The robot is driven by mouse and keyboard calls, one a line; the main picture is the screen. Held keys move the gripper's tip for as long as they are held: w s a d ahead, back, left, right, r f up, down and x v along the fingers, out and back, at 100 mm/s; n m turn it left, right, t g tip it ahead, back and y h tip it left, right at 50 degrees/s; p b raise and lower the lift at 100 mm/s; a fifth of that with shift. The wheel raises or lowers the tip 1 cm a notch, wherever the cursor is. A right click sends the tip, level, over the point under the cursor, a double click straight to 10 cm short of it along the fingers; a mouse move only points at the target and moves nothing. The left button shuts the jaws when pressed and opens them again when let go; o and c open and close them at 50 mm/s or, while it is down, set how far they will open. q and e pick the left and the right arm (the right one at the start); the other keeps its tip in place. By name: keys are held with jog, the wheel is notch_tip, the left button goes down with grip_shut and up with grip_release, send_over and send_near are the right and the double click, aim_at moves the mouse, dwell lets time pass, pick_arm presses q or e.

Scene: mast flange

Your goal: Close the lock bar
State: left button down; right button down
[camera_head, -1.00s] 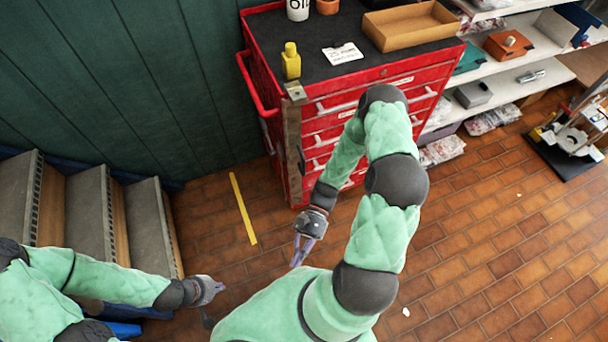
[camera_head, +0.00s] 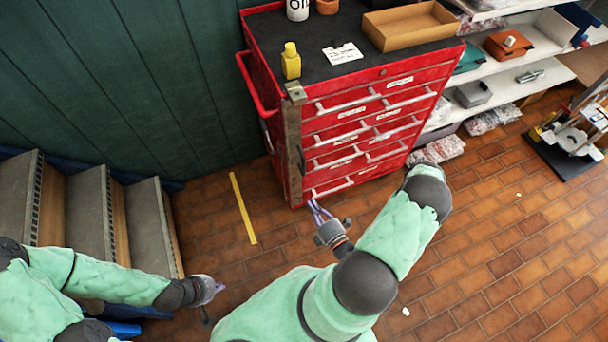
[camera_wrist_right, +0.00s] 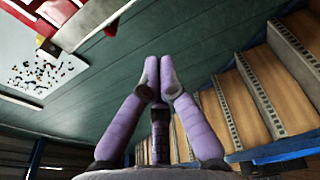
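The lock bar (camera_head: 292,150) is a long brownish upright strip at the front left corner of the red tool cabinet (camera_head: 350,135), with a grey metal piece at its top and a dark handle on its side. I cannot tell whether it lies flush against the drawer fronts. My right gripper (camera_head: 314,206) is low in front of the cabinet, near the foot of the bar and apparently apart from it. In the right wrist view its purple fingertips (camera_wrist_right: 158,70) meet with nothing visible between them. My left gripper (camera_head: 217,287) hangs near the stairs, its fingers too small to read.
Stairs (camera_head: 105,215) stand at the left, by a green panelled wall (camera_head: 130,80). A yellow bottle (camera_head: 291,62), a card (camera_head: 343,53) and a tray (camera_head: 410,24) sit on the cabinet. Shelves (camera_head: 510,85) are at the right. The tiled floor in front is largely clear.

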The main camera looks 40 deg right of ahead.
jog(key=b, duration=0.2)
send_near(303, 167)
jog(key=w+a, duration=0.4)
jog(key=shift+m+h, duration=0.3)
jog(key=shift+w+d+r+b, duration=0.15)
jog(key=shift+w+d+b, duration=0.35)
jog(key=shift+w+d, duration=1)
jog(key=shift+w+d+n+y, duration=0.25)
jog(key=shift+d+n+y, duration=0.25)
jog(key=shift+d+y, duration=0.25)
jog(key=shift+d+r, duration=0.1)
